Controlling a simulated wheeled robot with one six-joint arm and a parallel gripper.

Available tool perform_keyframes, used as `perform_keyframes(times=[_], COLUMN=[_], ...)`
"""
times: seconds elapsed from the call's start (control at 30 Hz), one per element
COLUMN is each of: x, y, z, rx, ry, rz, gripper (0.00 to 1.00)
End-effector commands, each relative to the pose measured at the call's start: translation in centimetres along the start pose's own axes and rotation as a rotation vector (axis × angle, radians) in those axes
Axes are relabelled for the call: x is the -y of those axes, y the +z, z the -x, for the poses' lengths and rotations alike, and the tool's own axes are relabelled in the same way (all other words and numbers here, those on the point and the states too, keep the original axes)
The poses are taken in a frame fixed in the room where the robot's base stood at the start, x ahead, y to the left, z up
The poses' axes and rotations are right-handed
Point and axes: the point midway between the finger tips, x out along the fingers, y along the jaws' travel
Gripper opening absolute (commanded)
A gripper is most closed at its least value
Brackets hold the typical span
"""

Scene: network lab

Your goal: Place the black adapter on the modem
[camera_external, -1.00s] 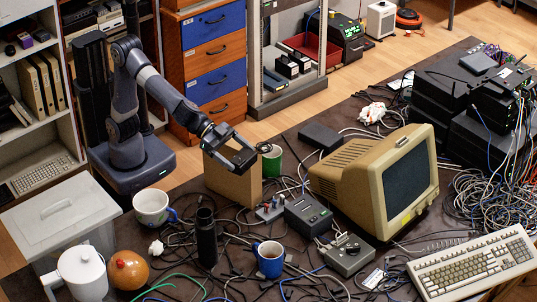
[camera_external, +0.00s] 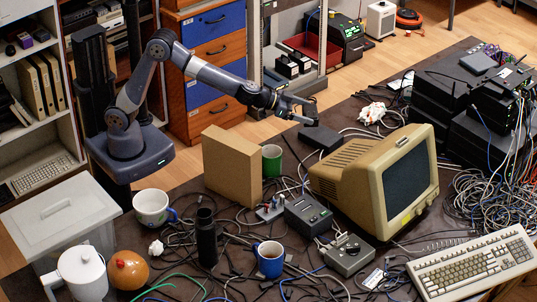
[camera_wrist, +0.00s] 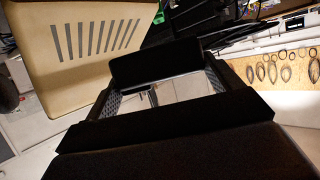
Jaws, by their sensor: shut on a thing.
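My gripper (camera_external: 303,110) is raised at the end of my outstretched arm, behind and left of the beige monitor. In the wrist view its fingers (camera_wrist: 160,88) are shut on a dark block, the black adapter (camera_wrist: 155,62), held across the fingertips. In the external view the adapter is too small and dark to make out clearly. Below my gripper a flat black box (camera_external: 321,136) lies on the table. I cannot tell which device is the modem.
The beige monitor (camera_external: 405,185) stands right of my gripper; its vented back (camera_wrist: 90,60) shows in the wrist view. A cardboard box (camera_external: 230,165), a green mug (camera_external: 272,160) and tangled cables are nearby. Stacked black equipment (camera_external: 440,100) stands at the right.

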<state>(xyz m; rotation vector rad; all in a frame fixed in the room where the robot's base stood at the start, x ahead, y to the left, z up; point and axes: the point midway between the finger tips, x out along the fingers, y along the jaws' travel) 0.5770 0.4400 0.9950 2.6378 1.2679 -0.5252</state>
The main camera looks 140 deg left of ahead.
Motion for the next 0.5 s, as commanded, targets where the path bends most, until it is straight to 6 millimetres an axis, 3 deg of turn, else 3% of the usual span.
perform_keyframes(times=[0.3,0.5], x=[10.6,15.6], y=[3.3,5.3], z=[-2.3,-2.7], rx=[0.004,0.001], ry=[-0.174,-0.241], rz=[0.069,0.098], gripper=[0.58,0.58])
